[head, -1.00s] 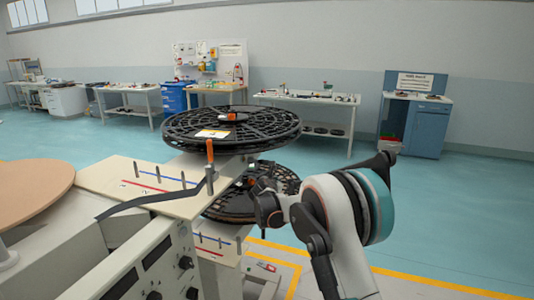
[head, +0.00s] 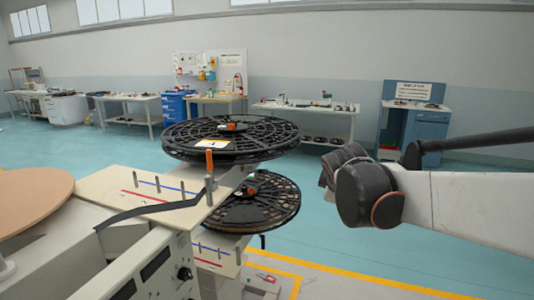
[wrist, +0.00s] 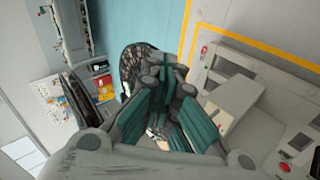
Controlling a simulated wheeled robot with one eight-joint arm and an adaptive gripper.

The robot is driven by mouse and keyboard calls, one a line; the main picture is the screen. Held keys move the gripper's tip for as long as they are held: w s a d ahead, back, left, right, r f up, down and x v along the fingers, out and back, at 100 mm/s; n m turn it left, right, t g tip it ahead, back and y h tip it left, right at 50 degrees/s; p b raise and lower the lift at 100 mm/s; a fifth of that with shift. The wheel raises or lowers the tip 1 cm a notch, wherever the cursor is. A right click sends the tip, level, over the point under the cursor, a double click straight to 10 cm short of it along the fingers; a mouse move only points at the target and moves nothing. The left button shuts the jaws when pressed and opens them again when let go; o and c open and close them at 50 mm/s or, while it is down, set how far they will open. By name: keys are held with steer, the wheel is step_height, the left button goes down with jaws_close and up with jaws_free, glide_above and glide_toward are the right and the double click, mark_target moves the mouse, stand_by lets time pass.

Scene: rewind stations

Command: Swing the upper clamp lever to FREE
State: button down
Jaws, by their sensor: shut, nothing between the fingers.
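The upper reel (head: 185,136) is a large black openwork disc with a white label, lying flat. A small orange lever (head: 232,126) sits at its hub; its exact angle and any FREE mark are too small to read. A second orange-topped lever (head: 209,159) stands upright on the cream plate in front of the reel. The lower reel (head: 262,208) has its own orange hub piece (head: 250,190). My gripper (wrist: 165,85) is shut and empty in the wrist view, its teal-padded fingers together. Part of a black reel (wrist: 131,66) shows behind them. I cannot make out the fingertips in the head view.
The cream plate (head: 110,188) carries pegs, red and blue lines and a dark strip. A tan disc (head: 30,195) is at left. Benches and a blue cabinet (head: 428,130) line the far wall. Open teal floor lies right of the reels.

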steer(key=s+f+m, duration=0.3)
steer(key=s+m, duration=0.1)
steer(key=s, duration=0.6)
steer(key=s+d+f+m+g+y, duration=0.1)
steer(key=s+f+m, duration=0.2)
steer(key=s, duration=0.7)
steer(key=s+f+m+g+y, duration=0.1)
steer(key=s+f+m, duration=0.2)
steer(key=s, duration=0.7)
steer(key=m, duration=0.2)
steer(key=shift+d+m, duration=0.25)
steer(key=shift+m, duration=0.15)
steer(key=shift+r, duration=0.1)
